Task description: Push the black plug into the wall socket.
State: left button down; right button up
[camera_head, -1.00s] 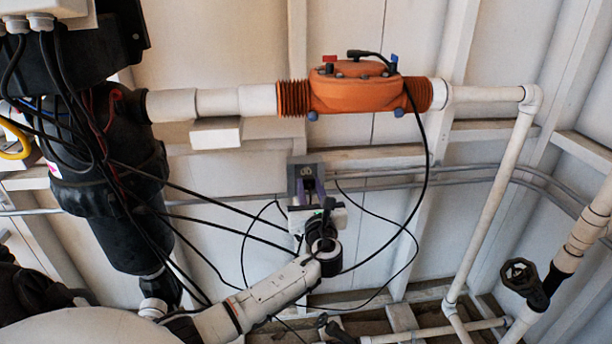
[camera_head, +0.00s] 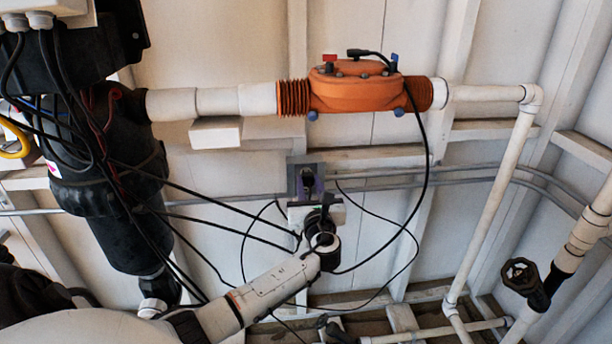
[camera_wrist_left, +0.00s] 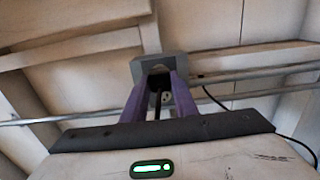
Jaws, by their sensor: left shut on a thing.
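The wall socket (camera_head: 294,168) is a grey box on the white wall, in the middle of the head view. It also shows in the left wrist view (camera_wrist_left: 136,68), with a pale lower outlet visible between my fingers. My left gripper (camera_head: 308,188) is in front of the box, its purple fingers shut on the black plug (camera_head: 308,177). In the left wrist view, the fingers (camera_wrist_left: 161,82) flank the dark plug (camera_wrist_left: 156,82) against the upper part of the socket face. I cannot tell whether the prongs are inside. My right gripper is out of view.
An orange reactor (camera_head: 355,95) sits on a white pipe above, with a black cable (camera_head: 428,160) looping down from it. Grey conduits (camera_head: 420,178) run along the wall at socket height. A black tank with loose cables (camera_head: 110,190) stands left.

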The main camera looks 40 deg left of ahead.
pick_arm(q)
jog(key=shift+b+x, duration=0.35)
jog(key=shift+x, duration=0.95)
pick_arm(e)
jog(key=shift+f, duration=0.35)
pick_arm(q)
jog(key=c, duration=1.3)
grip_release()
jog(key=shift+c, duration=0.2)
jog(key=p+v, duration=0.1)
jog(key=v, duration=0.9)
jog(key=shift+d+p, duration=0.2)
jog(key=shift+p, duration=0.2)
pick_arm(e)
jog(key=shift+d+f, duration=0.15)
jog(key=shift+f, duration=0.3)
